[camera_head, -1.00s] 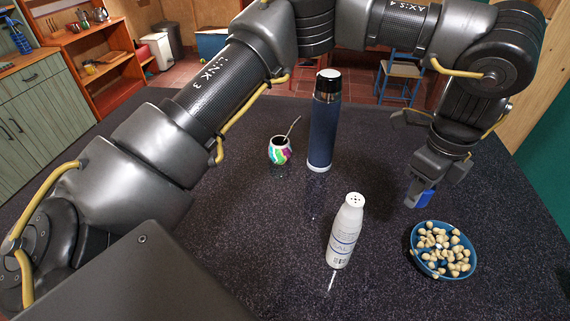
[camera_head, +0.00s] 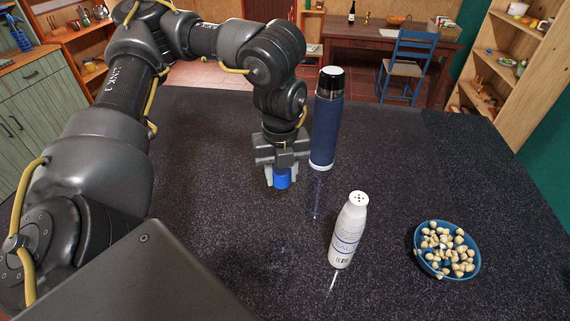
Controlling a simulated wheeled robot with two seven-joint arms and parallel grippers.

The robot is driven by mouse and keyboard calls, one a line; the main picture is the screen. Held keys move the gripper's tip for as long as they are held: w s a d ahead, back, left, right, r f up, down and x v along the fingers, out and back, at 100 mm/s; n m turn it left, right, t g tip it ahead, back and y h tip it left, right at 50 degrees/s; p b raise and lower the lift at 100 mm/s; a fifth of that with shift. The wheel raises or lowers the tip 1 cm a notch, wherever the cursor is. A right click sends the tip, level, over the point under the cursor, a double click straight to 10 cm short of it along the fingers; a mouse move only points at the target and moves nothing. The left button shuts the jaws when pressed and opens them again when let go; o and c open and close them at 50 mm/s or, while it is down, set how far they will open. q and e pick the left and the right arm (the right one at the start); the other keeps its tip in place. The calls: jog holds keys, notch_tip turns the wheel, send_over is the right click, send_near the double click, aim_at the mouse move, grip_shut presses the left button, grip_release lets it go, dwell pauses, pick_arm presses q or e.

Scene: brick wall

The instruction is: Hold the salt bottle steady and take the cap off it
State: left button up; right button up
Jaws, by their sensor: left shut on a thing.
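The white salt bottle (camera_head: 347,235) stands upright on the dark table, its holed shaker top bare. My left gripper (camera_head: 282,177) is shut on the blue cap (camera_head: 282,181), to the left of the bottle and farther back, apart from it. The cap shows between the fingertips. Its height over the table is hard to tell. My right gripper is not in view.
A blue flask (camera_head: 325,130) with a black top stands just right of my left gripper. A blue bowl of nuts (camera_head: 419,262) sits at the right. The table between bottle and bowl is clear. A blue chair (camera_head: 408,70) stands behind.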

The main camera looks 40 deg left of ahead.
pick_arm(q)
jog(key=w+a+f, duration=0.2)
jog(key=w+f, duration=0.1)
jog(key=w, duration=0.1)
jog(key=w+a+f+p, duration=0.1)
jog(key=w+a+f, duration=0.1)
jog(key=w+f, duration=0.1)
jog(key=w+a+f+p, duration=0.1)
jog(key=w+a+f, duration=0.1)
jog(key=w+f, duration=0.1)
jog(key=shift+w+a+f, duration=0.1)
jog(key=shift+w+a, duration=0.05)
jog(key=shift+w, duration=0.7)
jog(key=shift+w+a+f, duration=0.2)
jog(key=shift+w+f, duration=0.05)
jog(key=shift+f, duration=1.65)
jog(key=shift+f, duration=0.15)
jog(key=o, duration=1.1)
